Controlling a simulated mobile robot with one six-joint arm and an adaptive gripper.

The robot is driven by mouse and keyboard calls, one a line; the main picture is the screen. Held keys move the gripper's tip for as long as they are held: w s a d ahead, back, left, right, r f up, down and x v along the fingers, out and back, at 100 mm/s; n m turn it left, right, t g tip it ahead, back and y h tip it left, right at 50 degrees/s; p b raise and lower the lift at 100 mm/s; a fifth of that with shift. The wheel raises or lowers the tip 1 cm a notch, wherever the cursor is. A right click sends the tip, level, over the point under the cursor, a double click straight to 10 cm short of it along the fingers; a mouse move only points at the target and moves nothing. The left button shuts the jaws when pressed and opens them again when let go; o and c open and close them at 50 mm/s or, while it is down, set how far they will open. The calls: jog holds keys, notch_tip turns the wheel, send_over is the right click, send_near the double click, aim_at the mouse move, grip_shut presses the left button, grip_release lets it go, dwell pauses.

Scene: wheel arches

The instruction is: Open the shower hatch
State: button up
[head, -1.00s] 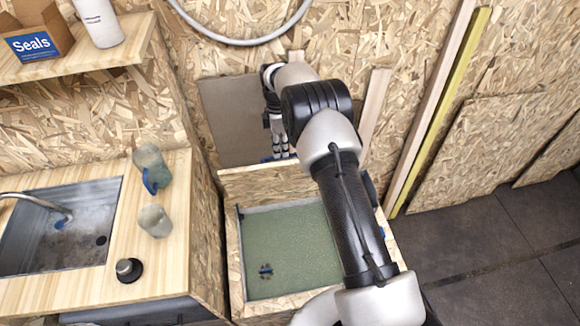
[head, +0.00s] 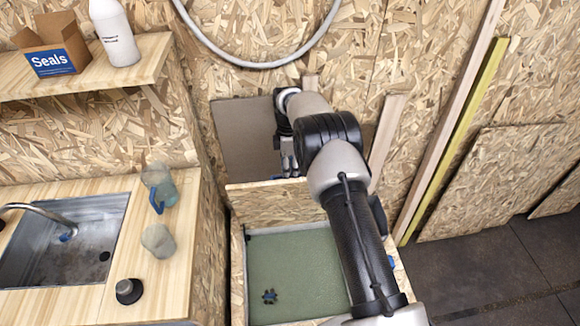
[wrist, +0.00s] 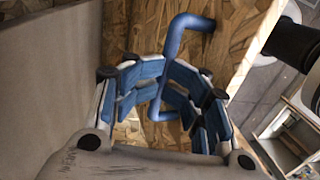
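The shower hatch seems to be the upright chipboard panel (head: 270,205) at the back of the box with the green floor (head: 290,270). My gripper (head: 288,166) is behind the panel's top edge in the head view, its tips hidden there. In the wrist view, a bent blue handle (wrist: 187,30) is fixed to the chipboard (wrist: 235,45). My gripper's blue-padded fingers (wrist: 166,82) bend inward from both sides, and the handle runs between them. They appear closed on it, though the exact contact is partly hidden.
A counter with a sink (head: 70,240), a jug (head: 160,185), a cup (head: 157,240) and a black knob (head: 128,290) stands left. A shelf (head: 100,70) is above it. A grey panel (head: 245,135) is behind my gripper. Open floor (head: 480,270) lies right.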

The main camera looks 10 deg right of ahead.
jog(key=shift+o, duration=0.9)
jog(key=shift+s+f, duration=0.25)
jog(key=shift+f, duration=0.9)
jog(key=shift+r, duration=0.15)
notch_tip(320, 180, up, 12)
jog(key=w, duration=0.2)
jog(key=shift+w+r, duration=0.15)
jog(key=shift+w, duration=0.1)
jog(key=shift+c, duration=0.5)
